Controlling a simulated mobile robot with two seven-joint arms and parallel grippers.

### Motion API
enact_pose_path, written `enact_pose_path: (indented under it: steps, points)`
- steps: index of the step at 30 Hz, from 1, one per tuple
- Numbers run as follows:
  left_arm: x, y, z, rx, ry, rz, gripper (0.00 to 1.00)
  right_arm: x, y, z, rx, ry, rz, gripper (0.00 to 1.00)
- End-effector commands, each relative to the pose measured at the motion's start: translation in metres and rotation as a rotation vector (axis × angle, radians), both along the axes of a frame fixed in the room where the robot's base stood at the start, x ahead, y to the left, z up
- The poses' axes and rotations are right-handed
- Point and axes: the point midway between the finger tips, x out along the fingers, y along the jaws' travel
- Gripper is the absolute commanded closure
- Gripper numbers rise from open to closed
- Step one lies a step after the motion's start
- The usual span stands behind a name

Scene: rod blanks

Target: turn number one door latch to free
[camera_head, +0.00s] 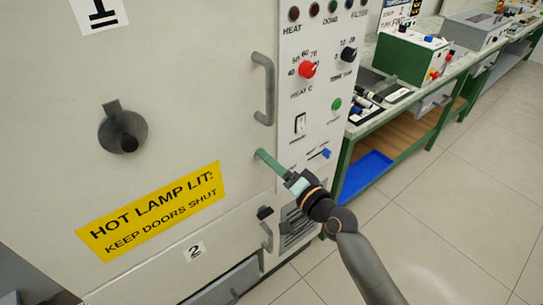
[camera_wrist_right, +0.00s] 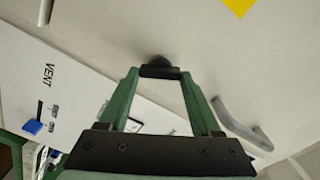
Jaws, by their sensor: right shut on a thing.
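The number one door (camera_head: 200,80) is a pale cabinet panel marked "1", shut in its frame. My right gripper (camera_head: 262,157) reaches in from the lower right to its right edge, below the door's grey handle (camera_head: 264,90). In the right wrist view, my green fingers (camera_wrist_right: 160,72) are shut on the small dark latch (camera_wrist_right: 157,61) at their tips. The fingers hide the latch in the head view, and its turn angle is hard to tell. The same handle shows in the wrist view (camera_wrist_right: 243,125). My left gripper is not in view.
A control panel (camera_head: 313,110) with knobs and a blue slider (camera_head: 326,153) stands just right of my gripper. The number two door's latch (camera_head: 264,212) and handle (camera_head: 267,237) are below. A dark round cover (camera_head: 123,130) and a yellow warning label (camera_head: 155,210) are left. Floor is clear.

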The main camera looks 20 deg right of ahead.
Motion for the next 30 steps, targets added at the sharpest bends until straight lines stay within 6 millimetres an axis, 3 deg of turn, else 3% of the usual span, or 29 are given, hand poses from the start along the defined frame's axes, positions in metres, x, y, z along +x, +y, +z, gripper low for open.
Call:
enact_pose_path:
  steps: [15,30]
  points:
    - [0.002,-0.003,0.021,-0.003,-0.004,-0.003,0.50,0.001,-0.001,0.000,0.381,0.136,-0.002,0.91]
    - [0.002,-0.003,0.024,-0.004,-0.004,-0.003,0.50,0.001,-0.001,-0.002,0.495,0.176,-0.002,0.91]
